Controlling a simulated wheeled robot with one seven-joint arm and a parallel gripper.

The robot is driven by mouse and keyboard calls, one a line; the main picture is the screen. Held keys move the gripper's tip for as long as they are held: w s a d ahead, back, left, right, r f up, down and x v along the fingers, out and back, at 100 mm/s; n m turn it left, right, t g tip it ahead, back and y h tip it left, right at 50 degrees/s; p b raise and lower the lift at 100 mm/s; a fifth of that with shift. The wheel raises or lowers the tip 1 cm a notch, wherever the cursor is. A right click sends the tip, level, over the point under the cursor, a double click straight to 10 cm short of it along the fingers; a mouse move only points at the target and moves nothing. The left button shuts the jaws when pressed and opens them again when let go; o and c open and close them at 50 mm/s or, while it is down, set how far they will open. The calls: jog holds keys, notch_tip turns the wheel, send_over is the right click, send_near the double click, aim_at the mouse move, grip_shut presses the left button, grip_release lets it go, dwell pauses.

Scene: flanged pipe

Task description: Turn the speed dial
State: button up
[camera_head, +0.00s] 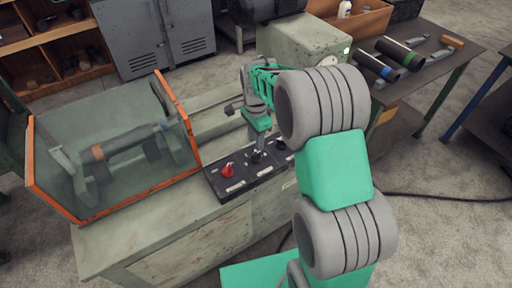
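A black control panel (236,186) lies on the front of the machine bench. A red knob (227,170) sits at its left, a black dial (256,157) in the middle, and another dark knob (281,145) at its right. White labels are on the panel, too small to read, so I cannot tell which knob is the speed dial. My gripper (256,142) points down just above the middle black dial. Its fingers are small and partly hidden, so I cannot tell whether they are open or touch the dial.
A clear guard with orange edges (110,150) covers a pipe (125,145) on the bench to the left. A grey-green machine housing (303,45) stands behind my arm. A side table (425,75) at the right holds several tools. A cable (440,197) lies on the floor.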

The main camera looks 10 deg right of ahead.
aim_at(256, 154)
notch_tip(256, 154, down, 6)
jog(key=shift+f+p, duration=0.15)
jog(key=shift+p, duration=0.35)
jog(key=shift+c, duration=0.4)
grip_shut()
